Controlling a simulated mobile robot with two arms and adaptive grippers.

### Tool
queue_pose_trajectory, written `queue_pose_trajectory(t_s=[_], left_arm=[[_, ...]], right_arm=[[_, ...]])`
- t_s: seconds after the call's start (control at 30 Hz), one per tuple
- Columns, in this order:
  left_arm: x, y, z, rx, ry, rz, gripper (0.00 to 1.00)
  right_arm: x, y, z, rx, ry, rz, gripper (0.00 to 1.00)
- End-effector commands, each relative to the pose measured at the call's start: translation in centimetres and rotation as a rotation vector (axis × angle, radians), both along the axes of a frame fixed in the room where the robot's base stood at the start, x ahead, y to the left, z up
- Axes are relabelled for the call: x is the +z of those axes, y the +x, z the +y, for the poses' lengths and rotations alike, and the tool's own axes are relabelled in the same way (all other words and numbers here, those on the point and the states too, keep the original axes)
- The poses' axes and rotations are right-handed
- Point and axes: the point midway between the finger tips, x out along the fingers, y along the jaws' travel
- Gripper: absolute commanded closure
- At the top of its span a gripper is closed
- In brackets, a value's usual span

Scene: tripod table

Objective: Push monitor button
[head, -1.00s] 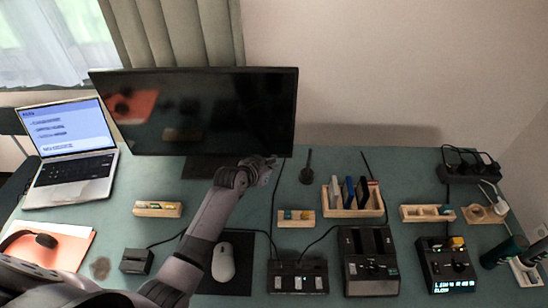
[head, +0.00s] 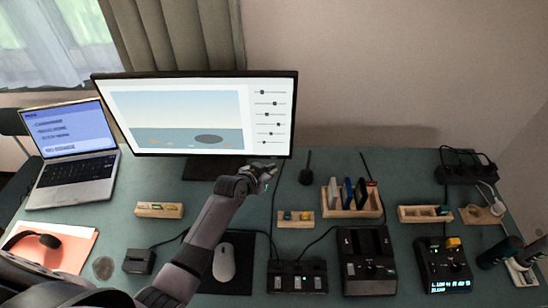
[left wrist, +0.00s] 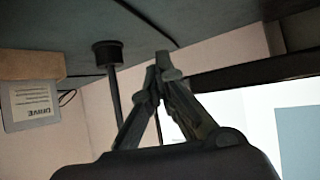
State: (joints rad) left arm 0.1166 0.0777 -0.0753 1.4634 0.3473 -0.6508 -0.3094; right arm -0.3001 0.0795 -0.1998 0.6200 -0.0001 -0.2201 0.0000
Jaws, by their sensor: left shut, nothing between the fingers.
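The monitor (head: 180,113) stands at the back of the table, and its screen is lit with a landscape picture and a column of sliders. Its lit screen also shows at the right of the left wrist view (left wrist: 301,140). My left gripper (head: 268,168) is at the monitor's lower right corner, just below the bottom bezel. In the left wrist view my left gripper (left wrist: 162,68) has its fingertips together with nothing between them, beside the dark bezel. I cannot make out the button itself, or whether the fingertips touch the monitor. My right gripper is not in view.
A laptop (head: 73,153) stands left of the monitor. A small dark stand (head: 306,172) and a wooden rack (head: 352,206) are right of the gripper. A mouse (head: 224,263), control boxes (head: 367,262), wooden trays and cables fill the front. A power strip (head: 466,174) lies back right.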

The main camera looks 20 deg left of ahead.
Motion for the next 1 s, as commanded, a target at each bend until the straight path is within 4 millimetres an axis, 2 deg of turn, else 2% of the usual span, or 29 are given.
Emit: queue_pose_trajectory(t_s=[0.03, 0.2, 0.5, 1.0], left_arm=[[0.3, -0.6, -0.2, 0.000, -0.001, 0.002, 1.00], [0.4, -2.3, -0.7, -0.001, -0.001, 0.002, 1.00], [0.2, -4.7, -1.4, -0.001, 0.000, 0.002, 1.00], [0.1, -4.9, -1.4, -0.001, -0.001, 0.000, 1.00]], right_arm=[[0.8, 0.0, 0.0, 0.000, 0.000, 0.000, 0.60], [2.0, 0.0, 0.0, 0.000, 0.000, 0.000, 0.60], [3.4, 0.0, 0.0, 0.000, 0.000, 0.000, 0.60], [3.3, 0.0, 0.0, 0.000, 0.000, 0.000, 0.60]])
